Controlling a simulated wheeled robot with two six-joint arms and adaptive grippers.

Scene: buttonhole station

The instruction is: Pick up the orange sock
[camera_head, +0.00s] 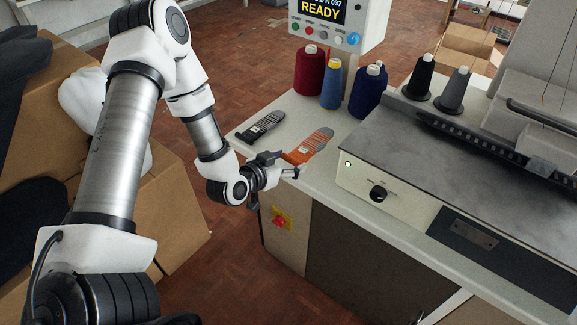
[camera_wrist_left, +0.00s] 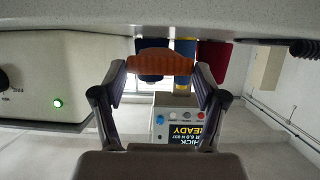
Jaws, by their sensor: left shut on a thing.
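The orange sock (camera_head: 312,146) lies near the left edge of the pale worktop, with a grey patch at its far end. My left gripper (camera_head: 293,167) is at the sock's near end, by the worktop's edge. In the left wrist view, which looks upside down, the orange sock (camera_wrist_left: 160,62) spans the space between the two fingertips of my left gripper (camera_wrist_left: 160,72), which is shut on it. I cannot tell whether the sock is clear of the worktop. My right gripper is not in view.
A dark sock (camera_head: 261,128) lies to the left on the worktop (camera_head: 327,178). Red (camera_head: 309,72), blue (camera_head: 331,88) and navy (camera_head: 369,92) thread cones stand behind. A machine (camera_head: 400,165) stands at right, cardboard boxes (camera_head: 180,200) at left. A red stop button (camera_head: 280,221) is below the edge.

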